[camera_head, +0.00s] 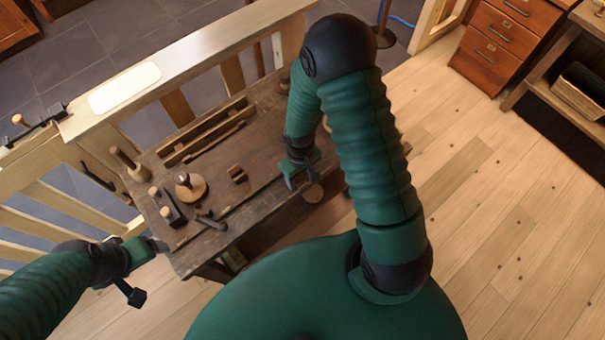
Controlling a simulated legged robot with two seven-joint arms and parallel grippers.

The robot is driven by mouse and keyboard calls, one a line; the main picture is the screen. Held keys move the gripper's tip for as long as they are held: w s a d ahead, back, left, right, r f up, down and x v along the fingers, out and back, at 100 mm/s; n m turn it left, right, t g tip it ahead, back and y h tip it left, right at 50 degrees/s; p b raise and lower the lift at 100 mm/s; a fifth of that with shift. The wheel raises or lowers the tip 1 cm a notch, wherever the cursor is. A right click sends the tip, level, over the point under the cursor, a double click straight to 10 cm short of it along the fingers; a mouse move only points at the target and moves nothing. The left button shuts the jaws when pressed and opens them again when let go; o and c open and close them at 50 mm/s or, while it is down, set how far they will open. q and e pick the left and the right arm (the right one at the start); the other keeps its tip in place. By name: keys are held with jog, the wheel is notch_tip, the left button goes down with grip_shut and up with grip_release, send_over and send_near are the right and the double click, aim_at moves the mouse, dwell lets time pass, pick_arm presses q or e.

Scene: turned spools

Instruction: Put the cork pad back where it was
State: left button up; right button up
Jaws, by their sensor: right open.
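A small round tan disc (313,193), which looks like the cork pad, lies at the front right edge of the dark wooden workbench (262,203). My right gripper (299,180) is open just above and left of it, jaws pointing down. I cannot tell whether it touches the disc.
A dark hand plane (174,208), a small brown block (237,174) and long wooden strips (207,131) lie on the bench. A pale railing (190,63) with a white patch (125,88) runs behind it. My right arm hides the bench's right part.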

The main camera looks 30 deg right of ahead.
aim_at(302, 175)
jog(key=r, duration=0.1)
jog(key=a+r, duration=0.1)
jog(key=r, duration=0.2)
jog(key=shift+w+a+r+p, duration=0.1)
jog(key=shift+a+r+p, duration=0.15)
jog(key=shift+p, duration=0.1)
notch_tip(302, 175, up, 8)
jog(key=d, duration=0.2)
pick_arm(q)
jog(key=shift+a+r+p, duration=0.4)
jog(key=shift+a+r, duration=0.3)
jog(key=shift+r, duration=0.05)
pick_arm(e)
jog(key=s+a+r+t, duration=0.2)
jog(key=s+a+r, duration=0.2)
jog(key=r, duration=0.3)
jog(key=shift+a+m+t, duration=0.3)
jog(key=shift+a+m, duration=0.1)
jog(key=shift+a, duration=0.5)
pick_arm(q)
jog(key=shift+d, duration=0.3)
pick_arm(e)
jog(key=shift+d, duration=0.3)
